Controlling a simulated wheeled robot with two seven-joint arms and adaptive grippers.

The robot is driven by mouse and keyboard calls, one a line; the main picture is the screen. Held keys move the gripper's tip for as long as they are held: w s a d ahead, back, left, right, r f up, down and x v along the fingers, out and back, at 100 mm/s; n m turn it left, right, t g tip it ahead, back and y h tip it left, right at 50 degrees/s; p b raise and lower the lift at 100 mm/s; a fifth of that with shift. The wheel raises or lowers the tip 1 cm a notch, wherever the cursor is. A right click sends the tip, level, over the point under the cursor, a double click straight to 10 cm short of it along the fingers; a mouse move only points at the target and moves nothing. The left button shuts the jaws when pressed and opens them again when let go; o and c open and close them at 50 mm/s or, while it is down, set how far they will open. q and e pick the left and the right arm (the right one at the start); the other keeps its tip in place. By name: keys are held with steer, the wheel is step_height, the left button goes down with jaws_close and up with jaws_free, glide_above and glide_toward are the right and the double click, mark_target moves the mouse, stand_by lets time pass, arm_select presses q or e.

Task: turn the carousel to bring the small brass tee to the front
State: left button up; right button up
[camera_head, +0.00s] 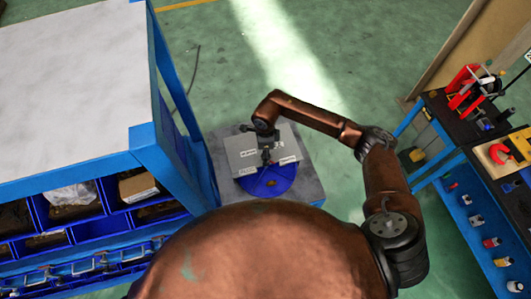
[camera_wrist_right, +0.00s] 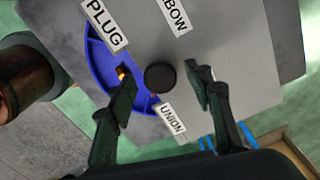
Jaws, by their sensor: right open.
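The carousel (camera_head: 262,185) shows as a blue round tray under a grey cover plate (camera_head: 243,150) with white labels. In the right wrist view the labels read PLUG (camera_wrist_right: 104,25), UNION (camera_wrist_right: 172,118) and a partly cut-off "BOW" (camera_wrist_right: 174,14). A dark round knob (camera_wrist_right: 160,77) stands on the plate. My right gripper (camera_wrist_right: 159,70) is open over the plate, its fingers either side of the knob in that view; I cannot tell whether they touch it. A small brass-coloured bit (camera_wrist_right: 122,73) shows at the left fingertip in the blue tray. I cannot identify the brass tee. My left gripper is out of view.
The carousel sits on a grey stand (camera_head: 310,188). A blue-framed bench (camera_head: 75,80) with blue bins stands close on the left. A blue rack with a dark top (camera_head: 440,105) and red tools stands at the right. Green floor between is open.

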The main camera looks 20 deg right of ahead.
steer(key=shift+c, duration=0.4)
jaws_close()
